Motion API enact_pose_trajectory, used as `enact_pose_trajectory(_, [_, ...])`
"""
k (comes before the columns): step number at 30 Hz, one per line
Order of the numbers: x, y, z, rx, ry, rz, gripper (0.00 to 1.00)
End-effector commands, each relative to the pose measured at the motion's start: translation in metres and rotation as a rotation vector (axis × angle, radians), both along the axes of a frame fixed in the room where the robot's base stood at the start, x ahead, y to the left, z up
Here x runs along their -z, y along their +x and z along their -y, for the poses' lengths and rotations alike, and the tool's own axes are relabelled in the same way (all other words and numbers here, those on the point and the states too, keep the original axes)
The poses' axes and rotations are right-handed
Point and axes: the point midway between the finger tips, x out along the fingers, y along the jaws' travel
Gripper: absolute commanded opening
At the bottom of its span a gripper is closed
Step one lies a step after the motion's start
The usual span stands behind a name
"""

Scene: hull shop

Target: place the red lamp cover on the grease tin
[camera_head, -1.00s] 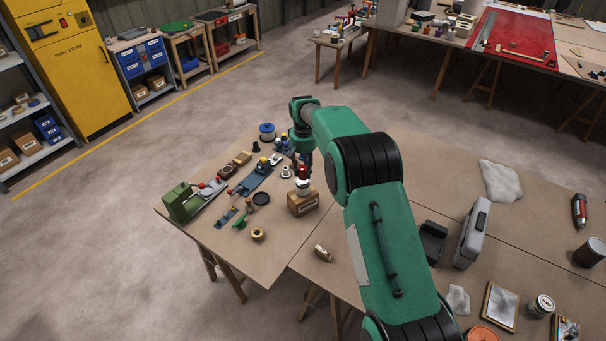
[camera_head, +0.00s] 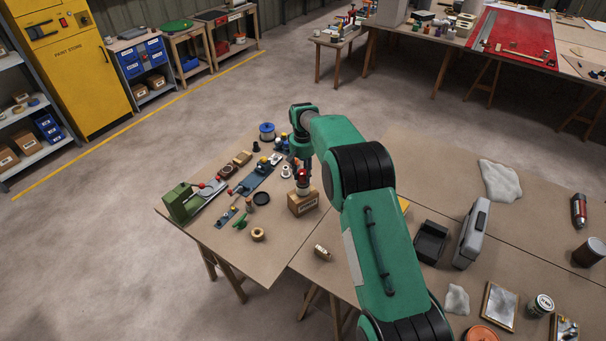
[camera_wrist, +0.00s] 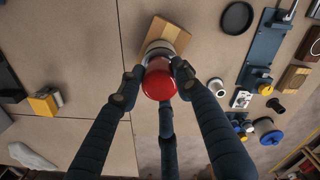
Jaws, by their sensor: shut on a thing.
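The red lamp cover (camera_head: 302,175) is a small glossy dome, also in the wrist view (camera_wrist: 159,82). My gripper (camera_wrist: 157,76) is shut on it, with fingers around its sides. Directly below the cover is a pale, silvery round tin (camera_head: 303,189), taken as the grease tin. It stands on a wooden block (camera_head: 301,203). In the wrist view the tin's rim (camera_wrist: 157,47) shows just past the cover, which hides part of it. The cover is at or just above the tin's top; I cannot tell whether they touch.
A black round dish (camera_head: 262,199), a blue rail fixture (camera_head: 252,179) and a green machine (camera_head: 183,203) stand to the left. A blue-topped spool (camera_head: 267,131) is behind. A tan ring (camera_head: 258,234) lies in front. The brown tabletop right of the block is mostly clear.

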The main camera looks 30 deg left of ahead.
Motion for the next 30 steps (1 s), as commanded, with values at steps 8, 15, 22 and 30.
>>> enact_pose_trajectory(8, [0.0035,0.0001,0.0000,0.000,0.001,0.001,0.16])
enact_pose_trajectory(15, [0.0061,0.0001,-0.0002,0.000,0.001,0.001,0.38])
enact_pose_trajectory(22, [0.0056,0.0002,-0.0002,0.000,0.001,0.001,0.53])
enact_pose_trajectory(30, [0.0024,0.0002,-0.0002,0.000,0.001,0.001,0.53])
